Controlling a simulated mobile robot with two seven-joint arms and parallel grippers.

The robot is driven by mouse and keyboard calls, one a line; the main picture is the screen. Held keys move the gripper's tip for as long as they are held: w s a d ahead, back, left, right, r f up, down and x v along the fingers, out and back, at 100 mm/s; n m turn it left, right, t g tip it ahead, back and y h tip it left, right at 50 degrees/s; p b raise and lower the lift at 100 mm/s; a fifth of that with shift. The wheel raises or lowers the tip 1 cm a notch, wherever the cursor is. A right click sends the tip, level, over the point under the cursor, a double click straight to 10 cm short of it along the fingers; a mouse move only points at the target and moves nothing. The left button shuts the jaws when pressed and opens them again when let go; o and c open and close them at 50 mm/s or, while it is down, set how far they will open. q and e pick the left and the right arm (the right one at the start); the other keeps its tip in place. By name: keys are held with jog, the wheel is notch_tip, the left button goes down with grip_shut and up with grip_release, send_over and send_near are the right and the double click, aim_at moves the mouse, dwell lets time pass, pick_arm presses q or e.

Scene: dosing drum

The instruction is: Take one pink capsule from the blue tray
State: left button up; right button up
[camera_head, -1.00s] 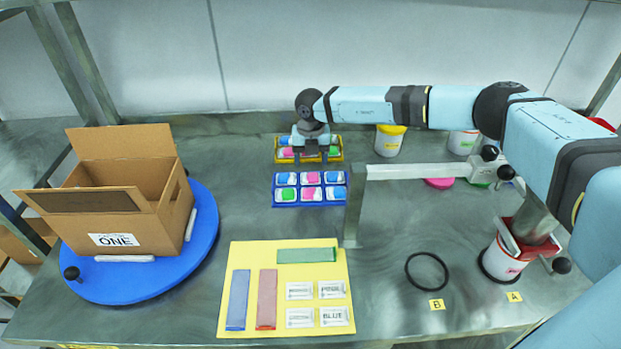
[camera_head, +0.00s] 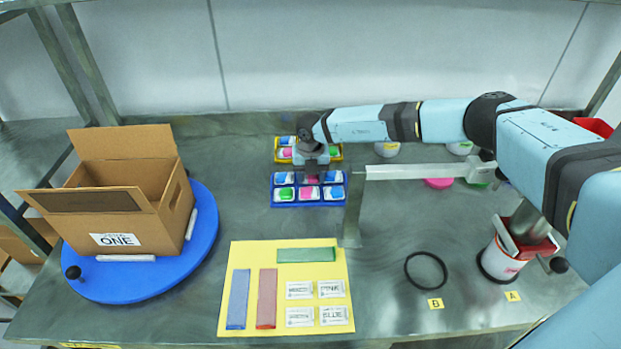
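The blue tray (camera_head: 298,204) stands at the back middle of the table with capsules in two rows. One pink capsule (camera_head: 309,193) lies in the front middle compartment. Another pink capsule (camera_head: 311,180) lies in the back middle compartment, partly covered by my gripper. Blue and green capsules fill the side compartments. My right gripper (camera_head: 312,171) points down over the back middle of the blue tray. Its fingers look apart, with nothing seen lifted between them. Whether the fingertips touch the back pink capsule cannot be told. My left gripper is not in view.
A yellow tray (camera_head: 336,158) of capsules stands right behind. A grey metal bracket (camera_head: 353,205) rises just right of the blue tray. A cardboard box (camera_head: 128,208) sits on a blue turntable (camera_head: 205,240) at left. A yellow mat (camera_head: 285,254) lies in front.

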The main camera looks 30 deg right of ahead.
jog(key=shift+s+a+f, duration=0.15)
jog(key=shift+s+f, duration=0.05)
jog(key=shift+f, duration=0.1)
